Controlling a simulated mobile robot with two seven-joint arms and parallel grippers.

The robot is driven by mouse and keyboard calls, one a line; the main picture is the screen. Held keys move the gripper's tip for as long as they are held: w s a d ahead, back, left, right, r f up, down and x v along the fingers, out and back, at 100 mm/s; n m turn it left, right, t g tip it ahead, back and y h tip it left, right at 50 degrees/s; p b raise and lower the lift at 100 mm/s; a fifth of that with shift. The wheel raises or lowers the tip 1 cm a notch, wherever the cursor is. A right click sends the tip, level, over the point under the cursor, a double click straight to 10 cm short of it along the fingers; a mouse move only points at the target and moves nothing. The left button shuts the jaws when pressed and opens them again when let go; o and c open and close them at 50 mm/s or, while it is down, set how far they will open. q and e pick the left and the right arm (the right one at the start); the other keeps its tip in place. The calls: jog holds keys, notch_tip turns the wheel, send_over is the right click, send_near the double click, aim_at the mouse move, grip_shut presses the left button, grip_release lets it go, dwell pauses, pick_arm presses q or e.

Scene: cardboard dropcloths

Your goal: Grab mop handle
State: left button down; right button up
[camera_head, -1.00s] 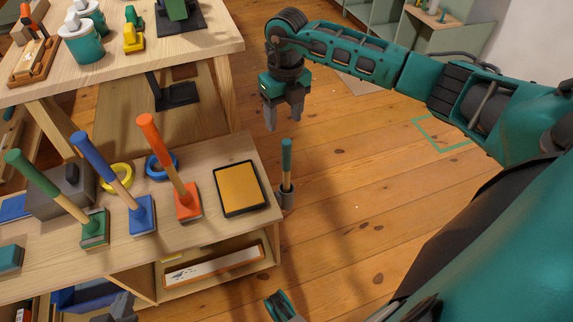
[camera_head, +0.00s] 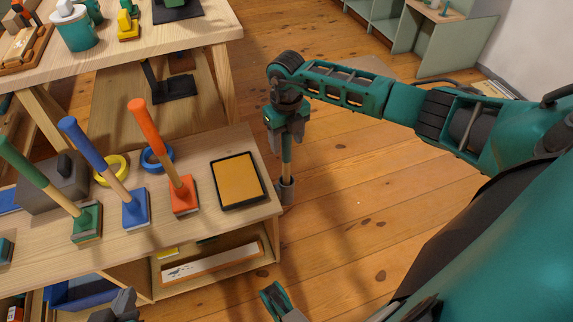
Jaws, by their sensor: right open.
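The mop handle (camera_head: 287,158) stands nearly upright in a grey holder (camera_head: 287,190) on the floor, just right of the low wooden bench. Its teal top is hidden behind or between the jaws of my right gripper (camera_head: 287,138); the pale wooden shaft shows below. My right gripper points down over the handle, open, with its fingers at the handle's upper part. I cannot tell whether a finger touches it. Of my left gripper (camera_head: 121,305), only grey finger parts show at the bottom edge, and their opening cannot be told.
The bench (camera_head: 215,221) holds green (camera_head: 87,222), blue (camera_head: 135,208) and orange (camera_head: 183,195) long-handled tools, a black-framed yellow pad (camera_head: 238,180), and yellow and blue rings. A higher wooden table (camera_head: 195,38) stands behind. Open wooden floor (camera_head: 370,200) lies to the right.

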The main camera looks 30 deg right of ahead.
jog(key=shift+f, duration=0.3)
jog(key=shift+r, duration=0.1)
grip_shut()
